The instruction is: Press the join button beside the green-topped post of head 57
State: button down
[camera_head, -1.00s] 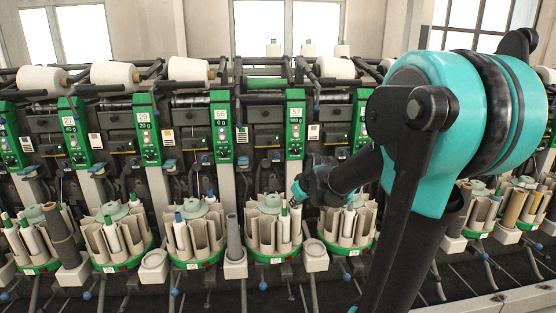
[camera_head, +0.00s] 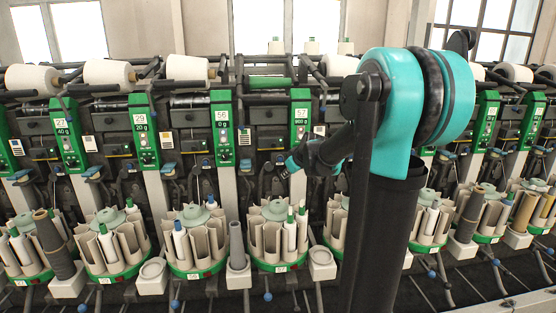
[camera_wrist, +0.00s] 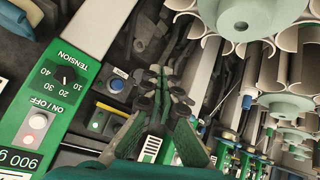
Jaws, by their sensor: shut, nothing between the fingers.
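Head 57's post carries a green panel (camera_head: 300,125) marked 57 and 900 g. In the wrist view this panel (camera_wrist: 50,115) fills the left, with a TENSION dial and a pale ON/OFF button (camera_wrist: 38,121). My gripper (camera_head: 287,168) is shut and empty, below and left of the panel. In the wrist view my gripper (camera_wrist: 165,88) points into the dark gear, apart from the panel.
Below my gripper stands a round magazine (camera_head: 275,235) with cream pockets and green-tipped tubes. A grey cone (camera_head: 237,245) stands left of it. The panel of head 56 (camera_head: 223,130) is to the left. In the wrist view magazine parts (camera_wrist: 245,20) crowd the upper right.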

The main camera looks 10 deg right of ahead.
aim_at(282, 160)
jog(key=shift+w+a+r, duration=0.1)
jog(key=shift+w+r, duration=0.1)
jog(key=shift+w, duration=0.4)
jog(key=shift+w, duration=4.4)
jog(key=shift+w, duration=0.4)
jog(key=shift+w, duration=0.5)
jog(key=shift+s, duration=0.9)
